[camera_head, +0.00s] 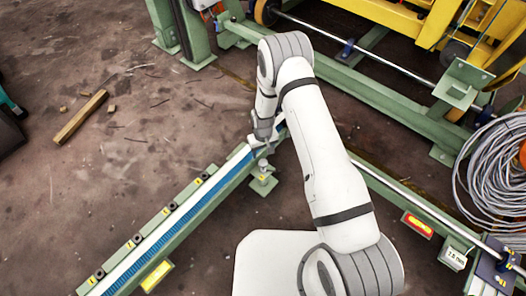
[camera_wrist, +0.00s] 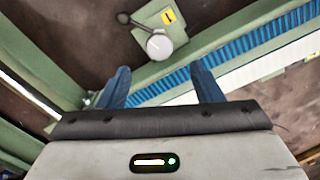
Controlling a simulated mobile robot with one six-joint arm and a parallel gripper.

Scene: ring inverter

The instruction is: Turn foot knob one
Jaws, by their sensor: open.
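The foot knob is a grey round cap (camera_wrist: 160,46) on a green foot plate with a yellow label (camera_wrist: 169,16); the label's mark is too small to read surely. A dark rod with a ball end (camera_wrist: 123,18) sticks out beside the cap. In the head view the foot plate (camera_head: 263,184) stands on the floor by the end of the blue-striped rail. My gripper (camera_wrist: 160,78) is open, its two blue fingers apart with nothing between them. The cap lies ahead of the fingertips, apart from them in the picture. In the head view my gripper (camera_head: 263,138) is small and partly hidden by my arm.
A green rail with a blue strip (camera_head: 195,204) runs to the lower left, with several numbered yellow labels. A green frame with yellow parts (camera_head: 400,100) stands at the upper right, beside a cable coil (camera_head: 490,180). Wood pieces (camera_head: 82,115) lie on the open floor at left.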

